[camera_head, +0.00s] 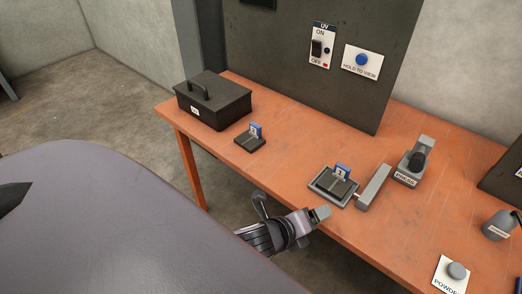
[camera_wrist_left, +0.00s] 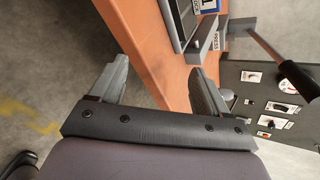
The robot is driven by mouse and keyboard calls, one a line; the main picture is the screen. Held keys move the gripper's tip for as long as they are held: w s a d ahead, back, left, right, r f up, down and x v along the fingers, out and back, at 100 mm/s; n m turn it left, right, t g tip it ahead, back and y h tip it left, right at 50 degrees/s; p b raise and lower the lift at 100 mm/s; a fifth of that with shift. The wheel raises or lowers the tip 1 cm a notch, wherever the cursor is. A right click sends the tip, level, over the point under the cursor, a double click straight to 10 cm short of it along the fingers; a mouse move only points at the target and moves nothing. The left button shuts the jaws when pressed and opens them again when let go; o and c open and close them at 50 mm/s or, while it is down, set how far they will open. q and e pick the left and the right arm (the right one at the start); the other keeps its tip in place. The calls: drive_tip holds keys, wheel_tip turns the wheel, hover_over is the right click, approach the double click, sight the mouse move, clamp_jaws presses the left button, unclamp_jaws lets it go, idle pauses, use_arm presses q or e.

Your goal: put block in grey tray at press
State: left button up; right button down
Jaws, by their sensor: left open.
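A dark block with a blue numbered tag (camera_head: 341,184) sits in the grey tray (camera_head: 316,185) in front of the press. A similar dark block with a blue tag (camera_head: 250,141) stands on the table in front of the black box. My left gripper (camera_head: 290,208) is open and empty at the table's front edge, just in front of the tray and apart from it. In the left wrist view its two fingers (camera_wrist_left: 158,88) are spread wide, with the table edge between them. The tray (camera_wrist_left: 177,28) shows at the top there. My right gripper is not in view.
The press (camera_head: 412,162) stands right of the tray, with a grey bar (camera_head: 373,187) between them. A black box with a handle (camera_head: 213,99) is at the back left. A dark panel with switches (camera_head: 322,46) stands behind. A powder button (camera_head: 457,270) is at the front right.

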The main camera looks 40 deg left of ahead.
use_arm(q)
drive_tip(key=s+a+f+n, duration=0.1)
drive_tip(key=s+f+n, duration=0.1)
drive_tip(key=s+n, duration=0.2)
drive_tip(key=s+a+f+n, duration=0.1)
drive_tip(key=s+f+n, duration=0.2)
drive_tip(key=n, duration=0.8)
drive_tip(key=s+a+f+n+g, duration=0.1)
drive_tip(key=s+a+f+n, duration=0.1)
drive_tip(key=s+n, duration=0.4)
drive_tip(key=shift+s+f+n, duration=0.2)
drive_tip(key=shift+f+n, duration=0.05)
drive_tip(key=shift+n, duration=0.85)
